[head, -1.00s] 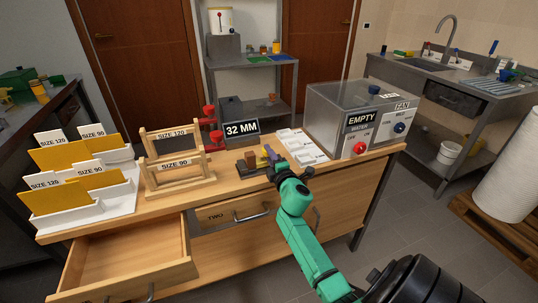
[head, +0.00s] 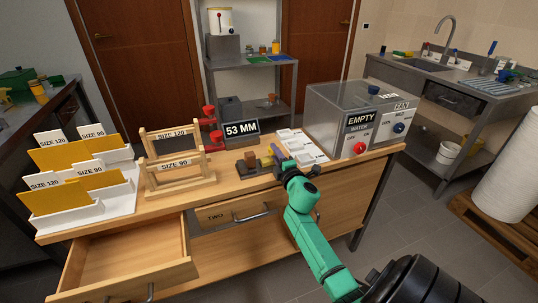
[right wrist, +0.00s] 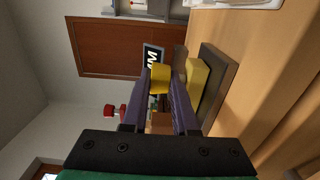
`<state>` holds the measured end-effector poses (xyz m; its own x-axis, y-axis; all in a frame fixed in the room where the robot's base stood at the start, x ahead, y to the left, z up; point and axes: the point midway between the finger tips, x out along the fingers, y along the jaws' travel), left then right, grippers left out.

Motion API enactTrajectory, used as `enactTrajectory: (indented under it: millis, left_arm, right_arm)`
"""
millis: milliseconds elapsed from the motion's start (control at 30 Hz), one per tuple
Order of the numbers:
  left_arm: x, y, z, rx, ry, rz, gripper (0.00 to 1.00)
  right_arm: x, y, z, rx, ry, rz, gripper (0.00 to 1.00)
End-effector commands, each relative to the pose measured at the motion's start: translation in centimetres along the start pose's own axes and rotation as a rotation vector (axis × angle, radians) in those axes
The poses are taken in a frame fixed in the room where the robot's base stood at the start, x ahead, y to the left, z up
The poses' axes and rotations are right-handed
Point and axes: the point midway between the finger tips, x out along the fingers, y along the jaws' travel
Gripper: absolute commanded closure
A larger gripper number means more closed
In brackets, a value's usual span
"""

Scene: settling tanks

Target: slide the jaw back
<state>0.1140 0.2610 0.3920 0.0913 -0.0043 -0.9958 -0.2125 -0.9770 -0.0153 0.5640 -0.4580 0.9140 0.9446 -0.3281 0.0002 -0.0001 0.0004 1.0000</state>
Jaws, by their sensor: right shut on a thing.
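My right gripper (head: 275,153) is at the right end of the base, shut on the sliding jaw. In the right wrist view a yellow piece of the jaw (right wrist: 160,80) sits between the purple fingers of my right gripper (right wrist: 160,92). A yellow block (right wrist: 198,78) stands beside them on the dark base (right wrist: 219,80). My fingers partly hide the jaw. My left gripper is out of view.
White cards (head: 303,146) and a grey-lidded tank box (head: 350,116) stand to the right. Wooden frames (head: 176,165) and a white sorter (head: 105,201) stand to the left. An open drawer (head: 125,265) juts out at the front left.

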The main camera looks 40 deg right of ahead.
Motion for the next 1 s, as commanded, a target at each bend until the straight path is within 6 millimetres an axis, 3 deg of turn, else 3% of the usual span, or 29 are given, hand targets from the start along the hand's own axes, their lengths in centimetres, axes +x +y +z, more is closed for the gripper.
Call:
enactTrajectory:
  millis: [300,333,367,767,1000]
  left_arm:
    - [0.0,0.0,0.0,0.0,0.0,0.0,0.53]
    - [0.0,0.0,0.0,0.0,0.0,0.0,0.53]
    - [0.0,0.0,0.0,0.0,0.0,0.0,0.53]
    - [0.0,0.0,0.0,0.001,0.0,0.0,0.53]
    - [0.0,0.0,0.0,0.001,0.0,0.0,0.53]
  right_arm:
    - [0.0,0.0,1.0,-0.001,-0.004,-0.002,1.0]
    - [0.0,0.0,1.0,-0.001,-0.004,-0.002,0.62]
    - [0.0,0.0,1.0,-0.001,-0.005,-0.002,0.6]
    - [-0.6,0.0,0.9,-0.001,-0.002,-0.001,0.6]
    - [-4.8,-0.2,0.9,-0.002,-0.002,-0.004,0.6]
